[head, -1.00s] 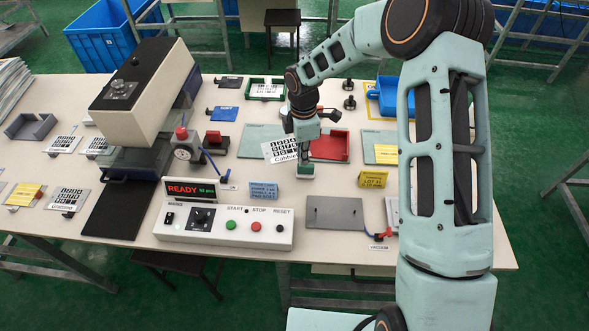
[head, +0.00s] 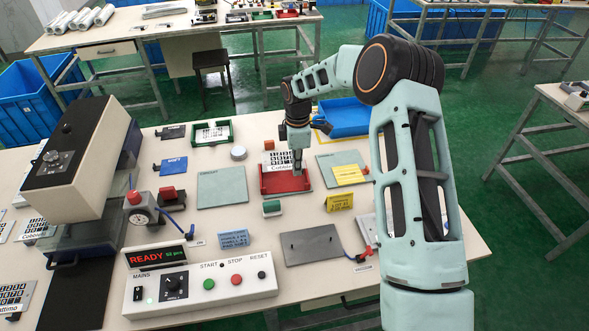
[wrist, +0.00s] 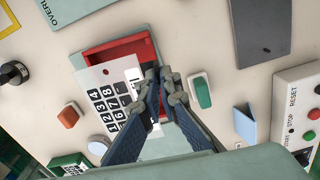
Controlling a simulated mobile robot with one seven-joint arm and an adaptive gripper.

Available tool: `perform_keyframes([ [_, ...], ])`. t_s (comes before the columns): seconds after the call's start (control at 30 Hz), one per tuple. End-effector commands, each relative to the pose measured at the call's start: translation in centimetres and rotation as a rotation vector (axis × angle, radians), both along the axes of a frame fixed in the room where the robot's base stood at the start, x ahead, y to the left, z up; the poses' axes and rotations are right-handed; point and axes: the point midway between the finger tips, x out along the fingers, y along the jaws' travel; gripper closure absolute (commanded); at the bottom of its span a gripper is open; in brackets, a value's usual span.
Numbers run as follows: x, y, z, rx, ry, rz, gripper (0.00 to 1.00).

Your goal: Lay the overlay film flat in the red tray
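The overlay film (head: 277,160) is a white sheet with a dark keypad print; it also shows in the wrist view (wrist: 102,80). My gripper (head: 297,172) is shut on one edge of it, and the fingertips show in the wrist view (wrist: 160,75). The red tray (head: 285,191) lies on the table beneath the gripper. In the wrist view, the film covers part of the red tray (wrist: 116,52) and reaches past its wall. The film looks tilted and raised; whether it touches the tray is unclear.
A grey-green plate (head: 222,187) lies left of the tray and another (head: 340,168) with a yellow label lies right. A green-and-white block (head: 272,207) stands in front. A blue bin (head: 343,117) is behind. A control box (head: 200,290) is at the front left.

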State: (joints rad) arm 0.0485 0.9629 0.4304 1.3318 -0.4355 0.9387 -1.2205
Motion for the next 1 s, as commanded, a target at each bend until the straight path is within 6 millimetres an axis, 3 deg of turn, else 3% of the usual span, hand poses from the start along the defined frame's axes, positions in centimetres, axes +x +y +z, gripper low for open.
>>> perform_keyframes([
  [0.47, 0.0, 0.0, -0.7, 0.0, 0.001, 0.001, 1.0],
  [1.0, 0.0, 0.0, -5.8, 0.0, 0.0, 0.001, 1.0],
])
